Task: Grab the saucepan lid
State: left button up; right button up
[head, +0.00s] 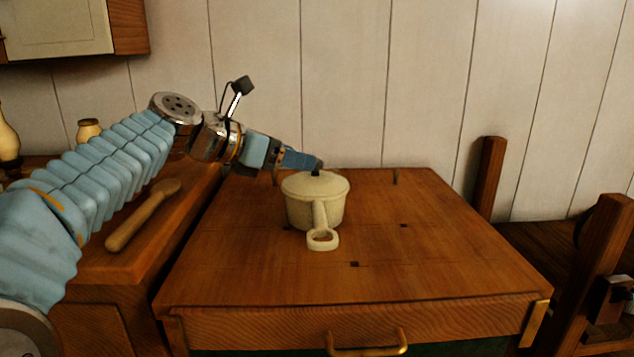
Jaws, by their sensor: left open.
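A cream saucepan (300,213) stands on the wooden cabinet top, its handle pointing toward me. Its cream lid (301,185) sits on the pan, with a small dark knob (316,173) on top. My left gripper (318,165) comes in from the left and its fingertips are at the knob, just above the lid. It is open; whether the fingers touch the knob I cannot tell. My right gripper is not in view.
A wooden utensil (143,214) lies on the left counter near my arm. Wooden posts (490,178) stand to the right.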

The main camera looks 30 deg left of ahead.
aim_at(315, 174)
pick_arm(q)
jog(key=x, duration=0.6)
jog(key=shift+w+a+f, duration=0.15)
jog(key=shift+w, duration=0.15)
jog(key=c, duration=1.1)
jog(key=shift+o, duration=0.2)
